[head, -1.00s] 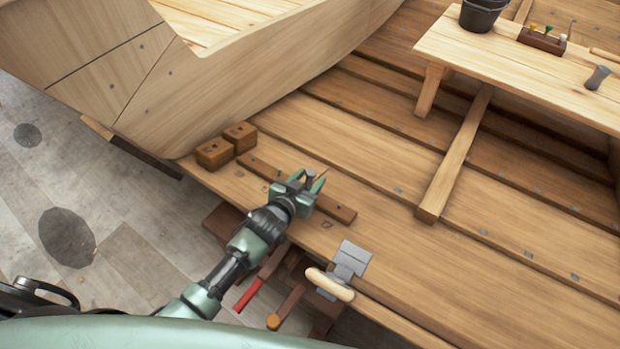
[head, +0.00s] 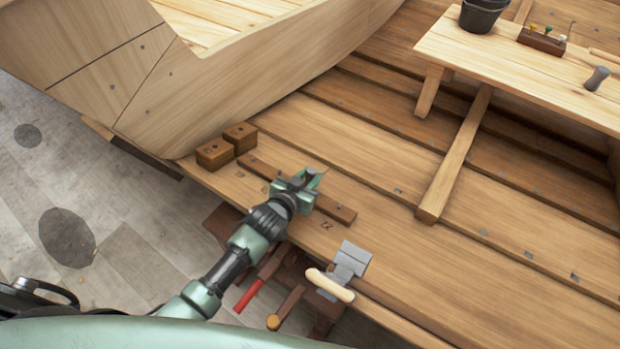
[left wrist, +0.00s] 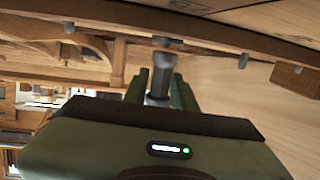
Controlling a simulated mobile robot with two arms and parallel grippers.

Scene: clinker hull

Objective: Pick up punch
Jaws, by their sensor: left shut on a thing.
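The punch (left wrist: 159,82) is a dark grey metal cylinder with a wider head. In the left wrist view it stands between the two green fingers of my left gripper (left wrist: 160,92). In the head view my left gripper (head: 309,180) is shut on it, low over a dark wooden strip on the planks; the gripper mostly hides the punch there. I cannot tell whether its lower end touches the strip or planks. My right gripper is not in view.
The dark wooden strip (head: 337,209) lies behind the gripper, with two brown blocks (head: 214,153) to its left. A tool with a pale handle (head: 330,285) lies at the plank edge. A bench (head: 535,70) holds a bucket (head: 483,14) and a grey cylinder (head: 597,78).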

